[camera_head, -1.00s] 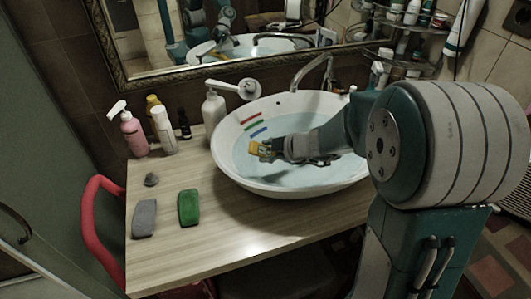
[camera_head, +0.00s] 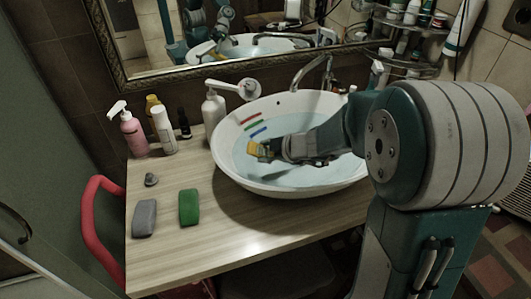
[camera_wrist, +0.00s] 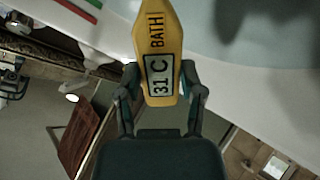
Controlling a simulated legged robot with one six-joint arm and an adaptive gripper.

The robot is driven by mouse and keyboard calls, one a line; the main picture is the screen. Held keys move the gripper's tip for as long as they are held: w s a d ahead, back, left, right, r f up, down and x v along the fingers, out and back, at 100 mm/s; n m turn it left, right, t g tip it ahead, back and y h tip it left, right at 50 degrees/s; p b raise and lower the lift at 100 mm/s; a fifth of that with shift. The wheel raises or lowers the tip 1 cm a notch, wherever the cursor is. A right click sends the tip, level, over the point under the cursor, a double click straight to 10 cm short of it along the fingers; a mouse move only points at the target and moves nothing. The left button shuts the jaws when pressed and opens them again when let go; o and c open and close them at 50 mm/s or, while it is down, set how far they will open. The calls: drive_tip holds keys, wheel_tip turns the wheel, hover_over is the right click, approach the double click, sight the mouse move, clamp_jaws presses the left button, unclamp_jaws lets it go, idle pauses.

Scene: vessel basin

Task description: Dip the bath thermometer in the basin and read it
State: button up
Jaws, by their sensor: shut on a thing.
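My gripper (camera_wrist: 161,92) is shut on the yellow bath thermometer (camera_wrist: 158,30), with one finger on each side of it. Its display reads "31 C" under the word "BATH" in the wrist view. In the head view the thermometer (camera_head: 253,148) shows as a small yellow piece over the left part of the basin's water. The white oval basin (camera_head: 228,170) holds pale blue water and stands on the wooden counter. Whether the thermometer's tip is under the water cannot be told.
Red, green and blue strips (camera_head: 253,125) mark the basin's inner wall. A grey block (camera_head: 145,218) and a green block (camera_head: 189,207) lie on the counter. A pink spray bottle (camera_head: 133,134) and a white pump bottle (camera_head: 213,112) stand at the back.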

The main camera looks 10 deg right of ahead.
drive_tip(key=shift+d, duration=0.15)
drive_tip(key=shift+w+d, duration=0.1)
drive_tip(key=shift+d, duration=0.35)
drive_tip(key=shift+a, duration=0.15)
drive_tip(key=shift+a, duration=0.45)
idle(0.5)
drive_tip(key=shift+d, duration=0.6)
drive_tip(key=shift+a, duration=0.15)
drive_tip(key=shift+a, duration=0.45)
drive_tip(key=shift+r, duration=0.1)
